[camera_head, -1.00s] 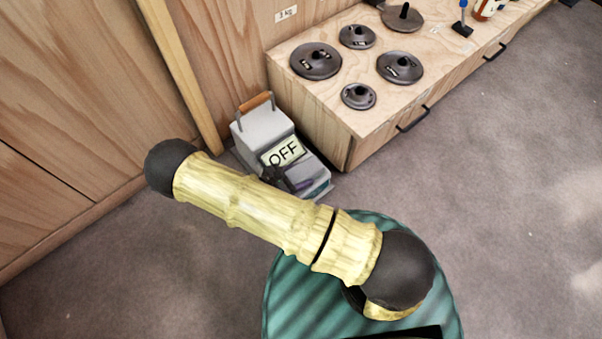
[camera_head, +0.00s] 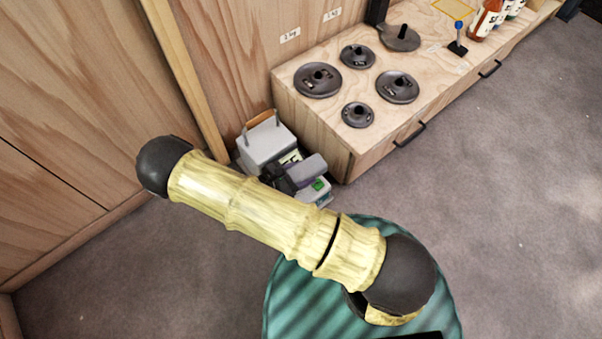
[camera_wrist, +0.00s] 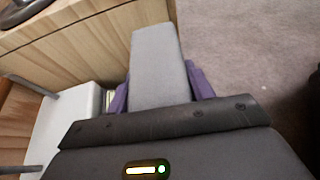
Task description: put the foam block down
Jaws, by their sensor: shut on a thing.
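The foam block is a plain grey oblong (camera_wrist: 157,62), held between the purple fingers of my gripper (camera_wrist: 160,86) in the wrist view. The fingers press on its two long sides, and its far end sticks out past them. In the head view the grey block (camera_head: 309,168) shows small beside my dark gripper (camera_head: 288,184), low in front of the wooden cabinet. My arm hides part of the gripper there. I cannot tell whether the block touches anything beneath it.
A pale box with a wooden handle (camera_head: 266,140) stands between the wall and the cabinet, partly behind my gripper. A grey unit with a green spot (camera_head: 318,186) is close by the block. The wooden cabinet (camera_head: 342,160) carries several dark weight discs. Carpet (camera_head: 480,220) at right is clear.

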